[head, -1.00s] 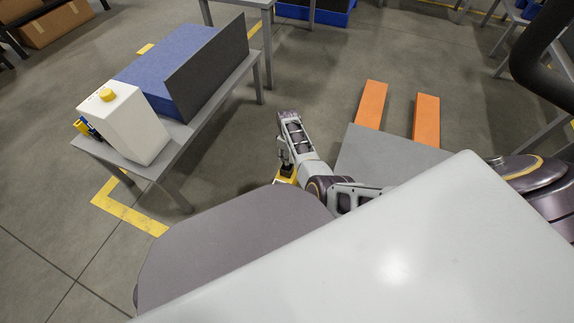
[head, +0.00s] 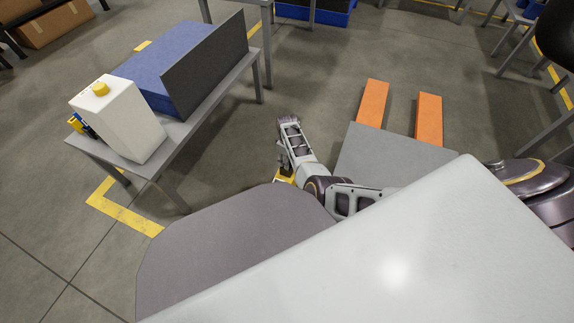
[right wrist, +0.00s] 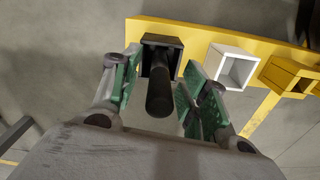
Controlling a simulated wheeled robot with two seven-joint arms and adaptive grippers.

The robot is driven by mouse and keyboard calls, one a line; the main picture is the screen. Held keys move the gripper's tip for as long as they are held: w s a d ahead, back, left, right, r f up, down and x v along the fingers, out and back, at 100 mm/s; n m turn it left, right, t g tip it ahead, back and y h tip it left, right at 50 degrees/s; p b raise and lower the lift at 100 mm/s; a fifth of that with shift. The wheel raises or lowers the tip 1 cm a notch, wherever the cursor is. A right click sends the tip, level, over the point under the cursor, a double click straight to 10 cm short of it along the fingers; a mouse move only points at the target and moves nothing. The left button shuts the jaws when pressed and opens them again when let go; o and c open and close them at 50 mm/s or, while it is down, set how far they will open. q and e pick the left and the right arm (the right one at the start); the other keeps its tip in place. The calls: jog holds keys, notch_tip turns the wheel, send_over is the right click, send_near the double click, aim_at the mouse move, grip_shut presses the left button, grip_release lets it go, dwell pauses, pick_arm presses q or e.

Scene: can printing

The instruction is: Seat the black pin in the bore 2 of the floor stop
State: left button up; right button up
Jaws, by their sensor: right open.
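In the right wrist view the black pin (right wrist: 159,92) points toward the camera, with its far end at a black square socket (right wrist: 174,50) on the yellow floor stop (right wrist: 205,37). How deep it sits cannot be told. My right gripper (right wrist: 160,82) is open, with one green-padded finger on each side of the pin and visible gaps. A white square socket (right wrist: 235,68) and a yellow one (right wrist: 292,76) lie to the right, both looking empty. In the head view my right gripper (head: 285,165) is small and partly hidden, beside a yellow piece. My left gripper is out of view.
A grey table (head: 187,140) at the left carries a white box (head: 120,120) with a yellow button and a blue block (head: 165,65) with a dark panel. Orange bars (head: 429,120) lie on the floor at the right. Open floor surrounds the gripper's left side.

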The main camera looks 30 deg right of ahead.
jog(key=shift+f, duration=0.2)
dwell(0.4)
grip_shut()
